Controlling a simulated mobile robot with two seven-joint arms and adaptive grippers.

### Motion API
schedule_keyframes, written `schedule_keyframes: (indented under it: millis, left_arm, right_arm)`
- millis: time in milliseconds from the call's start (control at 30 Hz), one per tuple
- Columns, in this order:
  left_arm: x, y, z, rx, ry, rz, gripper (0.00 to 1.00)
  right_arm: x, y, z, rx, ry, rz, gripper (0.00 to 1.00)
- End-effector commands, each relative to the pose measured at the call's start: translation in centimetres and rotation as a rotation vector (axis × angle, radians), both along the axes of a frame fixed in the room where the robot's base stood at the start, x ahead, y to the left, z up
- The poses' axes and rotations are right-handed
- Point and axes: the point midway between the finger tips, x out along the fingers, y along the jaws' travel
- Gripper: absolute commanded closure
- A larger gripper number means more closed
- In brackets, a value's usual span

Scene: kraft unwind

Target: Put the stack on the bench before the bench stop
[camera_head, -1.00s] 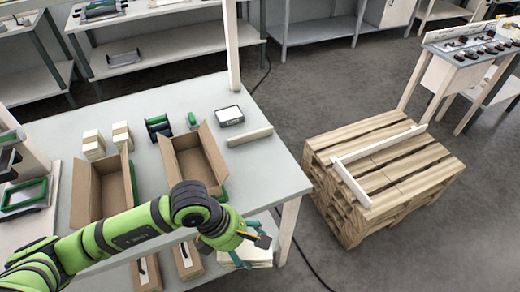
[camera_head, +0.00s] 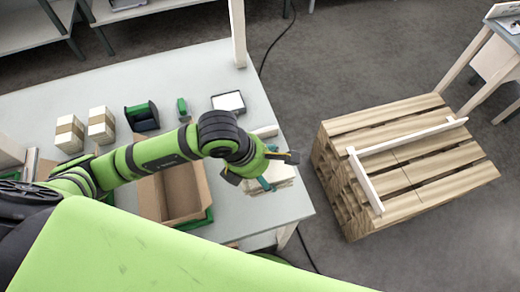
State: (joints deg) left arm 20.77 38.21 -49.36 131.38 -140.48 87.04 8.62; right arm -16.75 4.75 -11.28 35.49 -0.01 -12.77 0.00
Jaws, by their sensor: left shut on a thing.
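My left gripper (camera_head: 268,184) is shut on the stack (camera_head: 282,175), a pale pile of flat sheets. The stack shows just behind and beside the fingers, at the right end of the grey bench (camera_head: 190,85). I cannot tell whether it touches the bench top. The bench stop (camera_head: 266,131), a pale bar, lies just behind the stack and is partly hidden by my left arm. My right gripper is not in view.
An open carton (camera_head: 183,193) stands left of the stack. Two banded stacks (camera_head: 102,124), a green-and-black holder (camera_head: 142,116) and a white-topped box (camera_head: 229,102) stand farther back. A wooden pallet (camera_head: 420,150) with an L-shaped pale frame is at right.

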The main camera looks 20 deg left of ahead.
Motion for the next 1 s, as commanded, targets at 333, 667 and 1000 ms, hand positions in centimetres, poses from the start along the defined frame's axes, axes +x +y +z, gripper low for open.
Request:
schedule_keyframes:
  millis: [333, 667, 1000]
  left_arm:
    - [7.0, 3.8, -5.2, -0.001, -0.003, 0.006, 0.61]
    - [8.8, 4.8, -6.9, -0.002, -0.001, 0.001, 0.61]
    - [8.8, 4.8, -10.0, -0.001, -0.002, 0.002, 0.61]
  right_arm:
    - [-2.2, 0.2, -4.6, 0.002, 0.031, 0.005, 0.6]
    - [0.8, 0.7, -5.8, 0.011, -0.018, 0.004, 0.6]
    - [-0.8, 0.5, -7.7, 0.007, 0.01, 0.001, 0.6]
